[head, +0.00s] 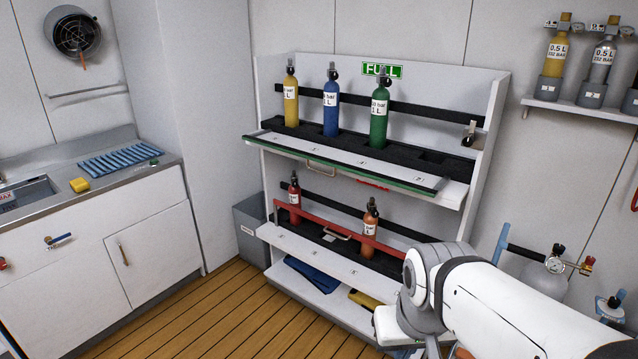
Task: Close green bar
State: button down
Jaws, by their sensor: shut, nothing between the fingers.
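The green bar (345,166) runs along the front edge of a white flap (340,158) on the upper shelf of the fill panel. The flap lies folded outward, almost level, in front of the cylinders. A metal handle (322,171) shows beneath it. Behind it stand a yellow cylinder (291,98), a blue cylinder (331,106) and a green cylinder (378,116). A green "FULL" sign (382,69) is on the back wall. My arm comes in from the lower right, below and in front of the shelf. My gripper's fingers are not visible.
A red bar (340,229) stands raised across the lower shelf, before a red cylinder (295,193) and an orange cylinder (370,222). A grey bin (251,228) and sink counter (90,180) are left. A gas tank (548,280) stands right. The floor (215,315) at left is clear.

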aim_at(416, 189)
jog(key=z, duration=0.15)
jog(key=i, duration=0.9)
jog(key=u, duration=0.05)
